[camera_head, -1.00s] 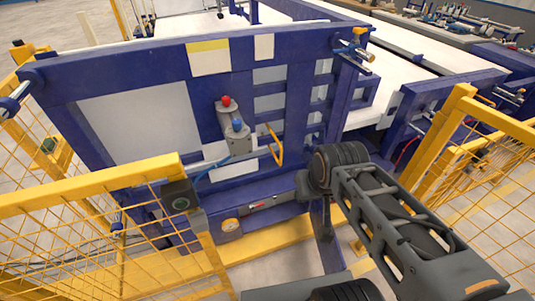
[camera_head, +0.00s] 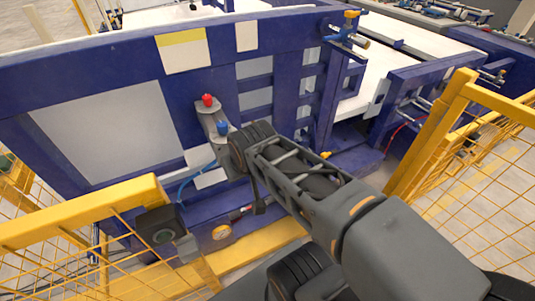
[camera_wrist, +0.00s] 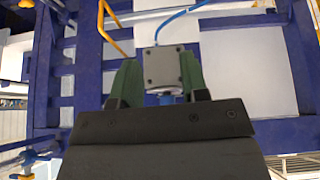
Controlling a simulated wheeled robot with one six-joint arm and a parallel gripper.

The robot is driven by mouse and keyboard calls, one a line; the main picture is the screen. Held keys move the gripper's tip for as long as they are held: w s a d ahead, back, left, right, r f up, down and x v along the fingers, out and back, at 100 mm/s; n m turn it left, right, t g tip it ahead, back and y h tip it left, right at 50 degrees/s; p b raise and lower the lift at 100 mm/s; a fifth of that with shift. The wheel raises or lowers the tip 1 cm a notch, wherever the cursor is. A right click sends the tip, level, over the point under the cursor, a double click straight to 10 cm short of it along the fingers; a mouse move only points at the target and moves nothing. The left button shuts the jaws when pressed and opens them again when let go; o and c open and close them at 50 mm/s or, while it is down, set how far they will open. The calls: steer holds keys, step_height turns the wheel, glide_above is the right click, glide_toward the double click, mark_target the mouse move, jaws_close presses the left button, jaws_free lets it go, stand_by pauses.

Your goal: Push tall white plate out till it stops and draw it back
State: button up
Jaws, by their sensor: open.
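A large pale panel (camera_head: 105,135) fills the left of the blue frame; it also shows at the right of the wrist view (camera_wrist: 250,70). I cannot tell whether it is the tall white plate. A grey valve block carries a red knob (camera_head: 207,99) and a blue knob (camera_head: 222,128). My gripper (camera_wrist: 158,60) is open, its two green fingers appearing on either side of the grey block (camera_wrist: 165,68) and the blue knob (camera_wrist: 167,98). I cannot tell whether they touch. In the head view my wrist hides the fingers.
The blue frame (camera_head: 90,62) rises in front of me. A yellow mesh fence stands left (camera_head: 75,212) and right (camera_head: 440,120).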

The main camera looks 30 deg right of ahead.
steer(key=w+d+f+m+t+h+b, duration=0.1)
steer(key=w+d+f+t+h+b, duration=0.2)
steer(key=d+f+b, duration=0.55)
steer(key=w+d+f+m+t+b, duration=0.1)
steer(key=w+d+f+t+b, duration=0.3)
steer(key=f+b, duration=0.8)
steer(key=w+d+f+m+t+h+b, duration=0.15)
steer(key=d+f+t+b, duration=0.4)
steer(key=b, duration=0.75)
steer(key=shift+n+g+h, duration=0.25)
steer(key=shift+g, duration=0.4)
steer(key=b+x, duration=0.1)
steer(key=x, duration=0.3)
steer(key=d+x, duration=0.1)
steer(key=x, duration=0.4)
steer(key=f+b+x, duration=0.1)
steer(key=x, duration=0.4)
steer(key=shift+d+b, duration=0.3)
steer(key=shift+d, duration=0.15)
jaws_close()
